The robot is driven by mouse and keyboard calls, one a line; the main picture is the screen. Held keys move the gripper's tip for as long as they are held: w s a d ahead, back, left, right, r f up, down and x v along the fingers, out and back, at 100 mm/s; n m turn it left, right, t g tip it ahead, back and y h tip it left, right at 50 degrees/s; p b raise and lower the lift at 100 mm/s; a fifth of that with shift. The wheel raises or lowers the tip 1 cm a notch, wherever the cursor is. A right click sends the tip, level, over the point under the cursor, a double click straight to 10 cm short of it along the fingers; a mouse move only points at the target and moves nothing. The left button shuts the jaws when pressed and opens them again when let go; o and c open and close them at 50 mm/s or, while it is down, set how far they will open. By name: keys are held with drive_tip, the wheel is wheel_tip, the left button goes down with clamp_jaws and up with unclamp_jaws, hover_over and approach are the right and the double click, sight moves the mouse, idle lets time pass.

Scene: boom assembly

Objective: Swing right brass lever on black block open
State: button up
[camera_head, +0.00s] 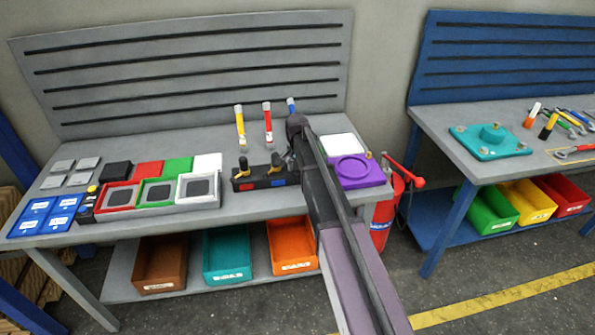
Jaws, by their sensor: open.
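The black block (262,183) lies on the grey workbench (215,220), with red and blue patches on its front face. Two brass levers with black bases stand up on it, the left brass lever (243,164) and the right brass lever (276,159). My arm reaches in from the lower right, and my gripper (290,160) is at the block's right end, close beside the right lever. The gripper is open, but its fingers are small and dark here. Whether it touches the lever cannot be told. My arm hides the block's right end.
Red, yellow and blue-topped upright tools (267,124) stand behind the block. Framed trays (160,193) lie to its left. A purple plate (357,171) and a white square (342,146) lie right of my arm. A fire extinguisher (381,226) stands beyond the bench's right edge.

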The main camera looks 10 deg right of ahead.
clamp_jaws()
drive_tip(key=shift+s+a, duration=0.1)
drive_tip(key=shift+a, duration=0.1)
